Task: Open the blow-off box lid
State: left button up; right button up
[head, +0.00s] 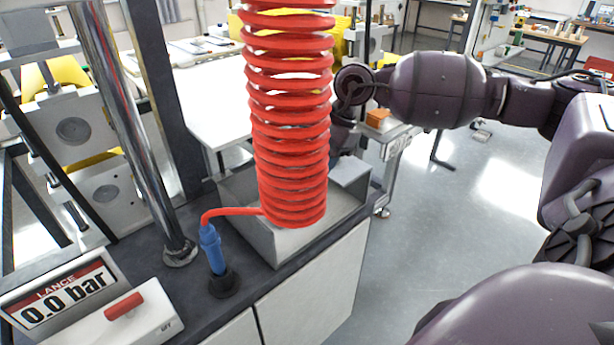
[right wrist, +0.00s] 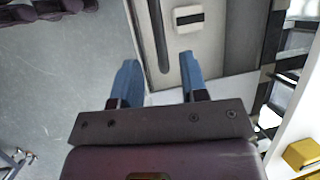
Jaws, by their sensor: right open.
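The grey metal blow-off box (head: 262,246) stands on the dark bench top in the head view. The red coiled hose hangs in front of it and hides its middle, so I cannot tell how its lid stands. My right arm comes in from the right, and its wrist reaches down behind the coil by the box's far side; the fingertips are hidden there. In the right wrist view my right gripper (right wrist: 160,75) is open and empty, with its two blue fingers spread. Beyond them is a pale panel with a dark slot and a small white block with a black stripe (right wrist: 188,18). My left gripper is out of view.
The red coil (head: 290,120) ends in a blue connector (head: 213,248) on the bench. A chrome column (head: 130,120) stands left of it. A gauge reading 0.0 bar (head: 62,295) and a red switch (head: 124,305) are at front left.

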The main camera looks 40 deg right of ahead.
aim_at(305, 182)
jog(key=shift+x, duration=2)
grip_shut()
